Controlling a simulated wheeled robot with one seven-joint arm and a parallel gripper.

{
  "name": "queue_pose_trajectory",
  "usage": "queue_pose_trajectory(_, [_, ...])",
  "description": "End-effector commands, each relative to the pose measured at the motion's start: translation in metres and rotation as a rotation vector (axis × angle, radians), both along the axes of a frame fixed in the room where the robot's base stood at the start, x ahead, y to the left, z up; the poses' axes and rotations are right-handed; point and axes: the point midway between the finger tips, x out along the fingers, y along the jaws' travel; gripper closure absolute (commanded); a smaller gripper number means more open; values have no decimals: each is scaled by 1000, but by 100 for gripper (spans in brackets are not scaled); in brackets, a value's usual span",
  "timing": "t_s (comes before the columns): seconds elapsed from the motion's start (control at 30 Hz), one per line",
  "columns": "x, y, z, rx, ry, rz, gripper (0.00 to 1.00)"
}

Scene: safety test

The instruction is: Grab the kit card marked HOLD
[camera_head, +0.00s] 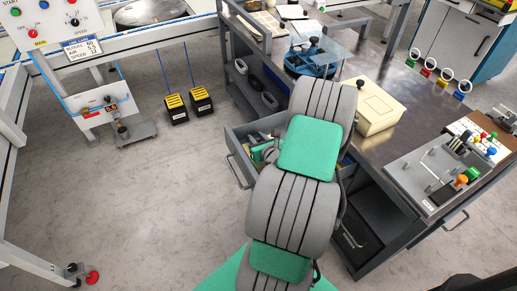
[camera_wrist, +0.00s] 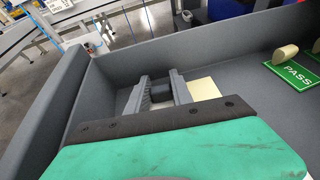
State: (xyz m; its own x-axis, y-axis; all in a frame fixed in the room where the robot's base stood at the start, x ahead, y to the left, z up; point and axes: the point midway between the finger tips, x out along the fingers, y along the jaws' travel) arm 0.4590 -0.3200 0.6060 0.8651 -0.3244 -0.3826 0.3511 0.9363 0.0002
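No card with readable HOLD lettering shows in either view. In the wrist view, a green card marked PASS (camera_wrist: 291,73) lies at the right of the grey drawer (camera_wrist: 115,68), with a cream knob on it. My gripper (camera_wrist: 160,92) reaches into this drawer, its two grey fingers apart with no clearly held thing between them. A plain cream piece (camera_wrist: 204,89) lies just right of the right finger; its marking is not visible. Another pale patch shows by the left finger, partly hidden. In the head view, my arm covers much of the open drawer (camera_head: 236,165).
The drawer walls stand close around my gripper. Two yellow-and-black blocks (camera_head: 188,104) stand by the left frame. The floor at left is mostly clear.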

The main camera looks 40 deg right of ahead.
Motion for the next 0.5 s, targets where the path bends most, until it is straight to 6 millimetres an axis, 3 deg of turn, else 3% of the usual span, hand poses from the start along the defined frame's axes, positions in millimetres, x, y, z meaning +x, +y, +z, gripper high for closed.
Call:
queue_pose_trajectory(0.3, [0,0,0,0,0,1,100])
queue_pose_trajectory(0.5, [0,0,0,0,0,0,100])
